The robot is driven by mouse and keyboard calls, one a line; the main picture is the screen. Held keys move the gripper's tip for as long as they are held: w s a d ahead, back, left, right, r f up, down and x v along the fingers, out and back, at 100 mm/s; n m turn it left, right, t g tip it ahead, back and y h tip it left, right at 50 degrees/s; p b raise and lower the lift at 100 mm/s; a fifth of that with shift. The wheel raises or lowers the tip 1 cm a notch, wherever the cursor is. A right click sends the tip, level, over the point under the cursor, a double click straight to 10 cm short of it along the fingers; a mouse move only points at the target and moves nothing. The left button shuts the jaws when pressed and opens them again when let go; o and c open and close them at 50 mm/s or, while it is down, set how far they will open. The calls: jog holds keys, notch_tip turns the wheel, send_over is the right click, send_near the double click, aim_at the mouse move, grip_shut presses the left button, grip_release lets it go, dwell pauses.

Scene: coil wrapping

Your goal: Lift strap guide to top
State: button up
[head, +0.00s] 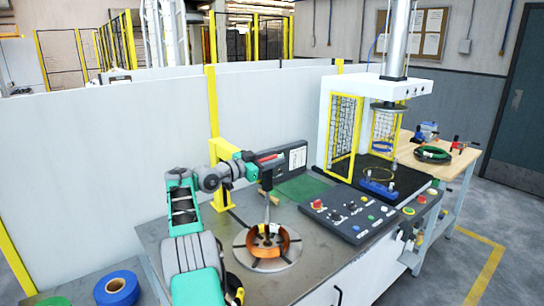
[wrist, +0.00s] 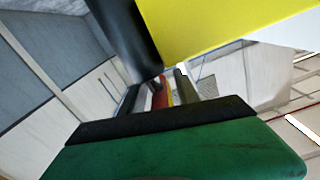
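A copper-coloured coil (head: 268,243) lies on a round grey turntable (head: 245,262) on the bench. A yellow post (head: 219,172) stands behind it. I take the dark upright part with a thin rod (head: 267,190) to be the strap guide; it reaches down toward the coil's middle. My gripper (head: 250,165) is beside its upper end; a red piece shows there. In the wrist view a green gripper part with a black pad (wrist: 165,120) lies below a yellow bar (wrist: 215,25) and a dark cylinder (wrist: 122,35). I cannot tell whether the fingers touch anything.
A control panel (head: 352,215) with buttons and a press with yellow mesh guards (head: 342,135) stand to the right. A blue tape roll (head: 117,288) is at lower left. A wooden table (head: 465,165) holds a green hose coil. White partitions close off the back.

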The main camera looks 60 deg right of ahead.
jog(key=shift+w, duration=0.1)
grip_shut()
dwell(1.3)
